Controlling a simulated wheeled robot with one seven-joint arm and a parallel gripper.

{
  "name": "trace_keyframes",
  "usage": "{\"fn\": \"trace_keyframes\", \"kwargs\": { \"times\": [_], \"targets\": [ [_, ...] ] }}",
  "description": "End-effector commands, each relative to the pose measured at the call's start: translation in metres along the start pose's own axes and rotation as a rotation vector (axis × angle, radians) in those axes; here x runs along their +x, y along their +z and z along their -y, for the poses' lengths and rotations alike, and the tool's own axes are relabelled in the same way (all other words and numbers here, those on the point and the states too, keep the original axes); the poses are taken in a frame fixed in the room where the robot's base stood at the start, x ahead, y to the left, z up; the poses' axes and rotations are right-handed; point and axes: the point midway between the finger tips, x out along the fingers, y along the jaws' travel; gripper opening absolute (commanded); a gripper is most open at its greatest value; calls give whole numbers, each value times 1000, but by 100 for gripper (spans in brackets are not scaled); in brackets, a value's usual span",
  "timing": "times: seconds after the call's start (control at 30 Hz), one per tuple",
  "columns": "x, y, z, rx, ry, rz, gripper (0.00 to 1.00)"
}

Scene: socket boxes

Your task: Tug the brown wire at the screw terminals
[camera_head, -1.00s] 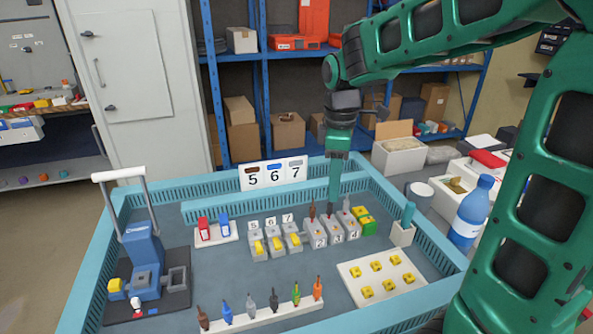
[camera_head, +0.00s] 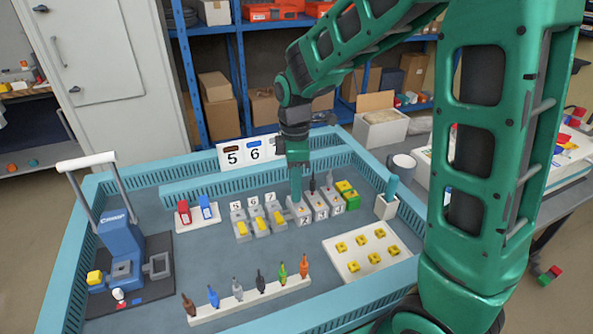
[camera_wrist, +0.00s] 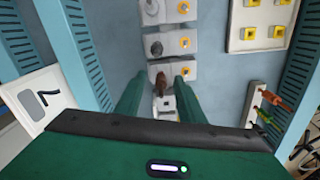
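The screw terminals are a row of grey blocks numbered at the front, with the left one (camera_head: 299,212) under my gripper. My gripper (camera_head: 296,196) points straight down there and hides the brown wire in the head view. In the wrist view the brown wire (camera_wrist: 160,84) stands between the two green fingertips (camera_wrist: 160,82) of my gripper. The fingers are apart, with a gap visible on both sides of the wire. A dark wire (camera_head: 313,183) and a grey wire (camera_head: 330,180) stand in the other two terminals.
Grey blocks with yellow levers (camera_head: 260,225) stand just left of the terminals, and yellow-green blocks (camera_head: 347,194) just right. A white rack (camera_head: 250,300) of coloured pieces lies in front. A sign (camera_head: 232,157) and the blue tray wall (camera_head: 200,189) stand behind.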

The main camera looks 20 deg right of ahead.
Motion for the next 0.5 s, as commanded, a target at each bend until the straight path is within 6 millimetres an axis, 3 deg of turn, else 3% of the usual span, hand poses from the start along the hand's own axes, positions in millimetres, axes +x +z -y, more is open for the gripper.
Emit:
{"fn": "trace_keyframes", "kwargs": {
  "times": [0.2, 0.47, 0.5],
  "targets": [
    [12, 0, 0, 1, 1, 0, 35],
    [13, 0, 0, 1, 1, 0, 35],
    [13, 0, 0, 1, 1, 0, 31]
  ]
}}
